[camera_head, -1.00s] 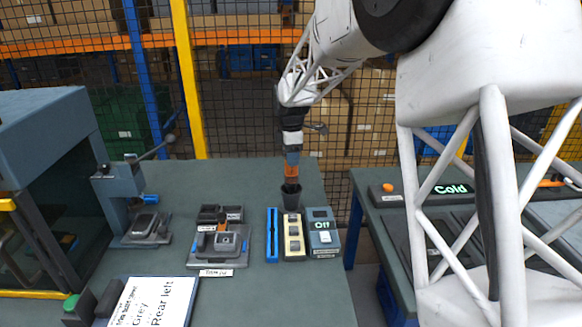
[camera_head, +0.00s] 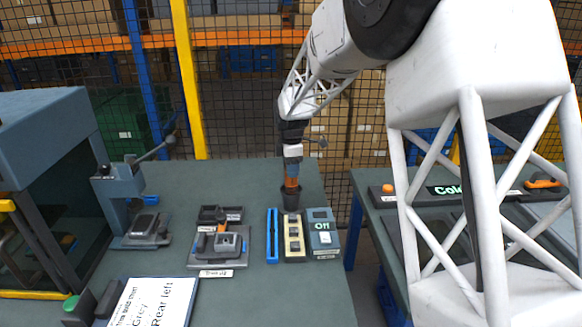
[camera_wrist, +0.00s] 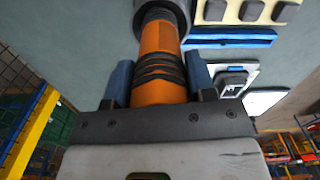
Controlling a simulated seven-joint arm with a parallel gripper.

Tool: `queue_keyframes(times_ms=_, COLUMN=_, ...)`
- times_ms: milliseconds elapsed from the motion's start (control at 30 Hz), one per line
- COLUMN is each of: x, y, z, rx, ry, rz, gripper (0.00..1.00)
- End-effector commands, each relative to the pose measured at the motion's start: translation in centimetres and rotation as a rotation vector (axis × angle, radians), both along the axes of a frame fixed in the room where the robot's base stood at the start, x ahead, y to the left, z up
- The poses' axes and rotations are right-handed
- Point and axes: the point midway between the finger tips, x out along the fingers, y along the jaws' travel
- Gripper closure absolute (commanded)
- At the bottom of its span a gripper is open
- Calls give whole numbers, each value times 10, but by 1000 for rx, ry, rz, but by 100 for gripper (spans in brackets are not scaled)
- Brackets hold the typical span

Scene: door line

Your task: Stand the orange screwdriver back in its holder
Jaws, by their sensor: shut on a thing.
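The orange screwdriver (camera_head: 291,183) has an orange handle with a dark ribbed grip. It points down, about upright, in the head view. My gripper (camera_head: 292,168) is shut on its handle; in the wrist view the blue fingers of my gripper (camera_wrist: 160,82) press on both sides of the screwdriver (camera_wrist: 158,38). The holder, a dark round cup (camera_head: 291,201), stands directly below on the bench. The screwdriver's lower end is at or inside the cup's mouth, and its tip is hidden. The grey cup rim (camera_wrist: 188,8) surrounds the lower end in the wrist view.
A blue bar (camera_head: 272,236), a cream block with dark buttons (camera_head: 294,246) and a grey switch box (camera_head: 323,240) stand just in front of the cup. A grey fixture (camera_head: 219,244) stands further left. Mesh fencing rises behind; the bench's right edge is close.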

Motion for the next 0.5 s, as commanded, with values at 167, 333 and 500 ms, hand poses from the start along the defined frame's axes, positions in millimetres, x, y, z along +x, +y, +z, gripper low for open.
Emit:
queue_keyframes(times_ms=167, x=0, y=0, z=1, rx=0, ry=-1, rz=0, gripper=92)
queue_keyframes(times_ms=333, x=0, y=0, z=-3, rx=0, ry=-1, rz=0, gripper=92)
queue_keyframes(times_ms=500, x=0, y=0, z=-6, rx=0, ry=-1, rz=0, gripper=92)
